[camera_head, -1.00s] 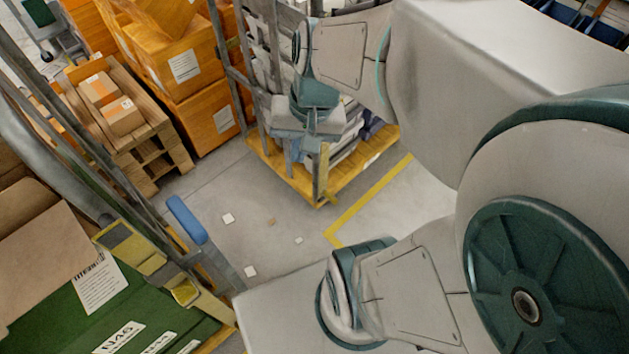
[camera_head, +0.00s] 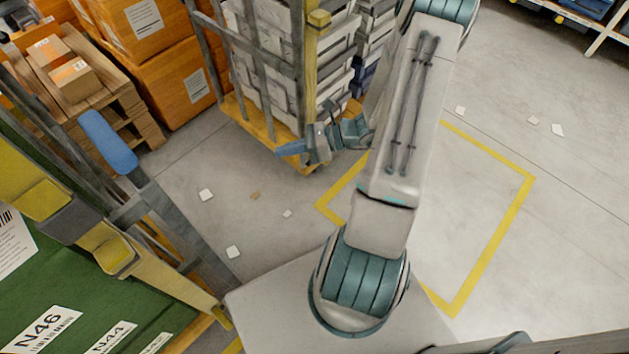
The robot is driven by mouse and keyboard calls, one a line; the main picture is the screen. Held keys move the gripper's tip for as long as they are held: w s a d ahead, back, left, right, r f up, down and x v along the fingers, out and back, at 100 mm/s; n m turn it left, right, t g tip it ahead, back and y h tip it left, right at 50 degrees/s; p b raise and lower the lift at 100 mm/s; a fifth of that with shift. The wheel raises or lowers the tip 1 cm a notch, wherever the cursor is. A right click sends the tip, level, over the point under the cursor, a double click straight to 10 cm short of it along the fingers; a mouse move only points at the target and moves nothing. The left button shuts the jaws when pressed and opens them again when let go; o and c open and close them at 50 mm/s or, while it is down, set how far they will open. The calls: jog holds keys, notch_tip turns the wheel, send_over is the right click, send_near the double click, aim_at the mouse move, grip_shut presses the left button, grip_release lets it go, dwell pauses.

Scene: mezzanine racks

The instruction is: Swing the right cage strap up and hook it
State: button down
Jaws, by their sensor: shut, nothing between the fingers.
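The right cage (camera_head: 318,75) stands upper centre, with grey bars, a yellow corner post and a yellow-orange base. The rest of the right strap cannot be made out.
Stacked grey crates (camera_head: 270,65) fill the right cage. Orange boxes (camera_head: 165,65) and a wooden pallet (camera_head: 140,122) stand behind, left. A green crate (camera_head: 75,290) sits in the left cage. Floor with a yellow marked outline (camera_head: 490,240) lies clear at right; small paper scraps are scattered.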

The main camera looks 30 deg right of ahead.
jog(key=d+f+m+t+h+b, duration=0.45)
jog(key=f+m, duration=0.35)
jog(key=f, duration=0.4)
jog(key=d+f+m+t+h+b, duration=0.35)
jog(key=f+m+b, duration=0.25)
jog(key=f+m, duration=0.45)
jog(key=d+f+m+t+h+b, duration=0.4)
jog(key=f+m, duration=0.3)
jog(key=f, duration=0.7)
jog(key=w+d+t+b, duration=0.1)
jog(key=w+b, duration=0.4)
jog(key=w, duration=0.6)
jog(key=shift+w+d+r, duration=0.3)
jog(key=shift+d+r, duration=0.1)
jog(key=shift+r, duration=0.05)
jog(key=shift+n, duration=0.25)
